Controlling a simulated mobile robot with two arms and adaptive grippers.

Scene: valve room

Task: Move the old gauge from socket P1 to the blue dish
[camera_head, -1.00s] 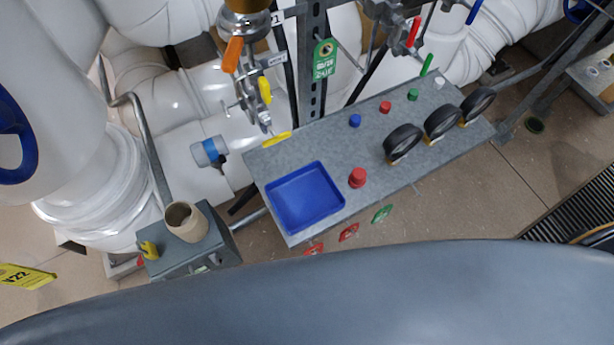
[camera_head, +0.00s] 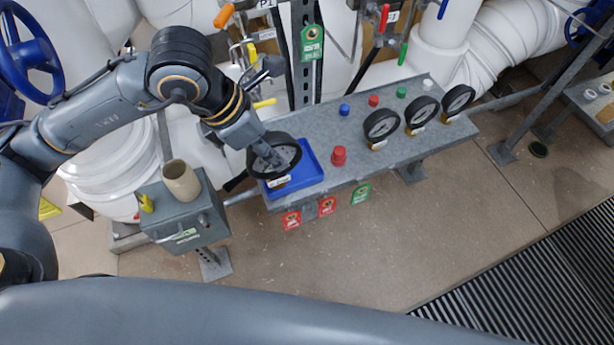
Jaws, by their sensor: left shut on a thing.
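The blue dish (camera_head: 312,176) sits at the left end of the grey metal shelf. My left arm comes in from the left, and my left gripper (camera_head: 268,158) is shut on a round black-rimmed gauge (camera_head: 290,152). The gauge is over the left part of the dish, with its brass-coloured stem end low towards the dish floor. I cannot tell whether it touches the dish. The gripper and gauge hide part of the dish. Socket P1 cannot be made out. My right gripper is not in view.
Three similar gauges (camera_head: 420,112) stand in a row on the shelf's right part (camera_head: 440,139). A red knob (camera_head: 339,156) stands just right of the dish. Small blue, red, green and white caps line the back. A grey box with a beige cup (camera_head: 181,181) stands at left.

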